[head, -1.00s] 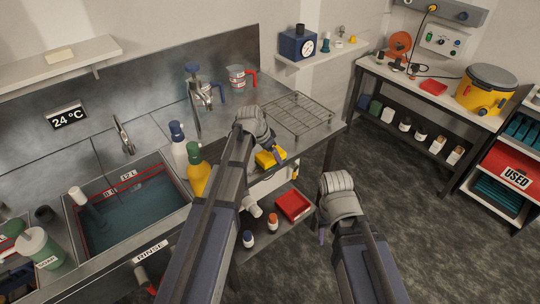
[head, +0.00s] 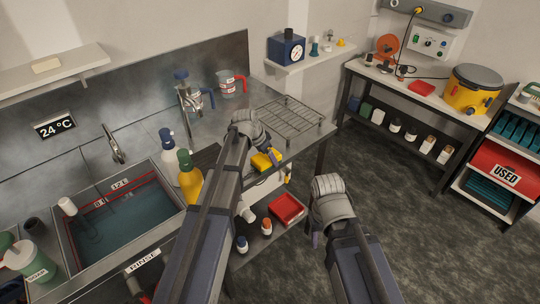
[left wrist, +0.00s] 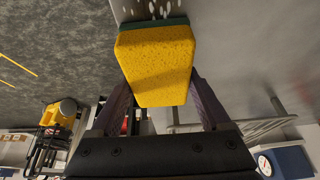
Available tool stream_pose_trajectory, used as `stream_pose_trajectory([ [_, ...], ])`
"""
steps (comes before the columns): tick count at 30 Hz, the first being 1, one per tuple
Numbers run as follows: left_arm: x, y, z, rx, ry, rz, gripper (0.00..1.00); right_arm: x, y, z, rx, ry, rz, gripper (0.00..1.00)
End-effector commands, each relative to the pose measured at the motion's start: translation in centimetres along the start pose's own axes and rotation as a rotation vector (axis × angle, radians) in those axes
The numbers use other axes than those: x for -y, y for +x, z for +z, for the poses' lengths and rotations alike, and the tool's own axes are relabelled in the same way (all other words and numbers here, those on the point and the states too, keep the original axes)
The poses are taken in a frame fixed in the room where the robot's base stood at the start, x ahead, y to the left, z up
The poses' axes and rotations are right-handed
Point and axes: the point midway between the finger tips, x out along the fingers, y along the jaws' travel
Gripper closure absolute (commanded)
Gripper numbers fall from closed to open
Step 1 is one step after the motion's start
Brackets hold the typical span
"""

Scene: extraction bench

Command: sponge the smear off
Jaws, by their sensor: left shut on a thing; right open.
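My left gripper (head: 258,150) is shut on a yellow sponge (head: 266,159) with a dark green side. It is over the front edge of the steel bench, near the wire rack. In the left wrist view the sponge (left wrist: 157,65) sits between both fingers, its green side away from the palm. White specks (left wrist: 157,8), perhaps the smear, show on the steel just beyond the green side. I cannot tell whether the sponge touches the steel. In the head view the smear is not visible. My right gripper (head: 316,232) is open and empty, over the floor right of the bench.
A yellow bottle (head: 188,182) and a white bottle (head: 168,150) stand left of my arm. Floor at right is clear.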

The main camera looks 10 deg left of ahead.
Motion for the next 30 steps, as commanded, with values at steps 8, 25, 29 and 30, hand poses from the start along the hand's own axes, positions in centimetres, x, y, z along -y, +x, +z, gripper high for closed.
stream_pose_trajectory([
  [8,-0.1,-0.6,2.0,0.001,0.001,0.000,0.64,0.0,0.2,0.0,0.000,0.000,0.000,0.50],
  [25,-0.1,-1.3,3.8,0.007,0.000,0.000,0.64,0.0,0.2,0.0,0.000,0.000,0.000,0.50],
  [29,-0.1,-1.7,4.6,0.007,0.001,0.000,0.64,0.0,0.2,0.0,0.000,0.000,0.000,0.50],
  [30,-0.1,-1.8,4.8,0.007,0.001,-0.001,0.64,0.0,0.1,0.0,0.000,0.000,0.000,0.50],
])
